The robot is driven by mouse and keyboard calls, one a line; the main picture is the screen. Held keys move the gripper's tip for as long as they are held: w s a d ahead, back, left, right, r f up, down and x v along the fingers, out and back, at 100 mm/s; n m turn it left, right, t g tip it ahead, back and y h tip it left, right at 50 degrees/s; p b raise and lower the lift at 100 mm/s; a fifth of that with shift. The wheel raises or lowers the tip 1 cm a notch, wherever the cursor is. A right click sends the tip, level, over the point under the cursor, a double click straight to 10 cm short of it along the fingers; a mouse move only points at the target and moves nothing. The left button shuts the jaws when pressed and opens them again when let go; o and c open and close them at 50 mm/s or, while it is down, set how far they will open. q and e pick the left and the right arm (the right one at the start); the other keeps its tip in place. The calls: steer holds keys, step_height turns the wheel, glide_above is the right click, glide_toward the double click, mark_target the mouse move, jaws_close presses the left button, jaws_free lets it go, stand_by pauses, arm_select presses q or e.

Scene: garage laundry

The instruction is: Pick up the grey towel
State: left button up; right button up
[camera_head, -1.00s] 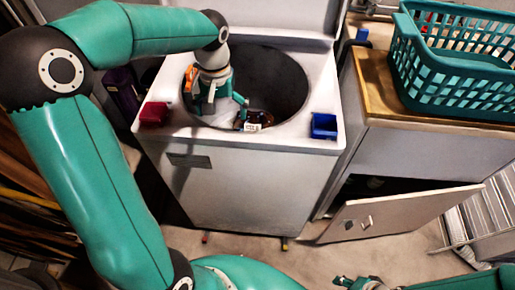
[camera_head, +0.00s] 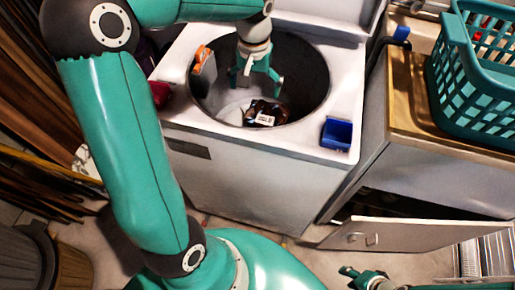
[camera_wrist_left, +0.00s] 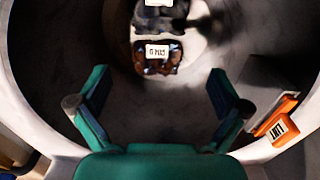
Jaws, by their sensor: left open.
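A dark grey cloth bundle with a pale label, which looks like the grey towel (camera_wrist_left: 148,24), lies in the washer drum at the top of the left wrist view, cut off by the frame. A dark brown bundle with a white lettered label (camera_wrist_left: 158,66) lies just below it there; it also shows in the head view (camera_head: 265,108). I cannot separate the grey one in the head view. My left gripper (camera_head: 259,82) is inside the drum opening, above the bundles, open and empty. In its wrist view the fingers (camera_wrist_left: 157,103) are spread wide, apart from both bundles. My right gripper (camera_head: 358,274) is low at the bottom edge.
The washer's white rim (camera_head: 255,143) surrounds the drum. An orange box (camera_wrist_left: 282,128) labelled LINT sits at the rim. A teal basket (camera_head: 470,100) is on the right counter. An open cabinet door (camera_head: 390,234) projects below.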

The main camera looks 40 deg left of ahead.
arm_select(q)
steer(key=f+b, duration=0.3)
steer(key=f, duration=0.5)
steer(key=f+b, duration=0.3)
steer(key=f, duration=0.5)
steer(key=f+b, duration=0.3)
steer(key=f, duration=0.5)
steer(key=shift+w+d+f, duration=0.1)
steer(key=shift+w+f, duration=0.05)
steer(key=shift+w, duration=0.15)
steer(key=c, duration=1.9)
